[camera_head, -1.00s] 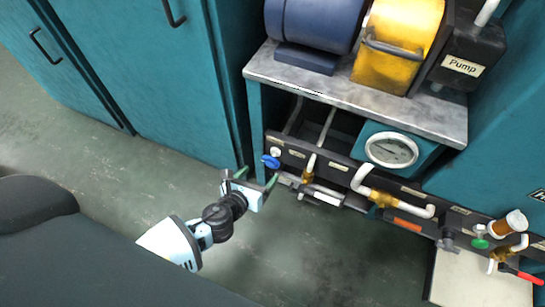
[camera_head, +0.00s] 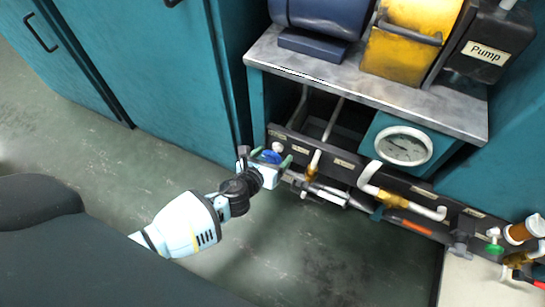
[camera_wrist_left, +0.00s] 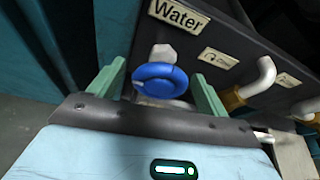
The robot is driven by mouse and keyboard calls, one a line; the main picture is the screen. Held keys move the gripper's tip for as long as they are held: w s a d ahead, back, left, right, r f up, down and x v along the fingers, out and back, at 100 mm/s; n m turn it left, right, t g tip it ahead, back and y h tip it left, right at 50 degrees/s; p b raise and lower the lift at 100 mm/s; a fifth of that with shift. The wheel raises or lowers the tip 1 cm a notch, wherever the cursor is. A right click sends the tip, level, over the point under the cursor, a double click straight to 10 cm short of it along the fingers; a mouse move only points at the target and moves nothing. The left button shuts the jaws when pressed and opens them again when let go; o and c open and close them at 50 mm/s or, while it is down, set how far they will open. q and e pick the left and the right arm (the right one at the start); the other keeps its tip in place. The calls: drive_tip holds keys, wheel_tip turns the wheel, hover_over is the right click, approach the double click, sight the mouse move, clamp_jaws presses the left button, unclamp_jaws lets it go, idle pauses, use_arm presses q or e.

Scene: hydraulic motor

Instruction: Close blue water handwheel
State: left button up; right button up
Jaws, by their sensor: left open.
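The blue water handwheel (camera_head: 271,157) sits at the left end of the dark pipe panel, under the workbench. In the left wrist view the blue handwheel (camera_wrist_left: 160,80) shows as a ring in front of a pale fitting, below the "Water" label (camera_wrist_left: 178,14). My left gripper (camera_head: 270,155) is at the handwheel. Its green fingers (camera_wrist_left: 158,85) are open, one on each side of the wheel, with gaps visible between the fingers and the rim. My right gripper is not in view.
A dark panel (camera_head: 345,163) carries pipes and valves to the right of the wheel, including a white pipe (camera_head: 315,163) close by. A gauge (camera_head: 403,146) sits under the metal bench top (camera_head: 350,82). A teal cabinet (camera_head: 150,75) stands left. The floor in front is clear.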

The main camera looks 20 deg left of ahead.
use_arm(q)
drive_tip(key=shift+w, duration=0.1)
drive_tip(key=c, duration=1)
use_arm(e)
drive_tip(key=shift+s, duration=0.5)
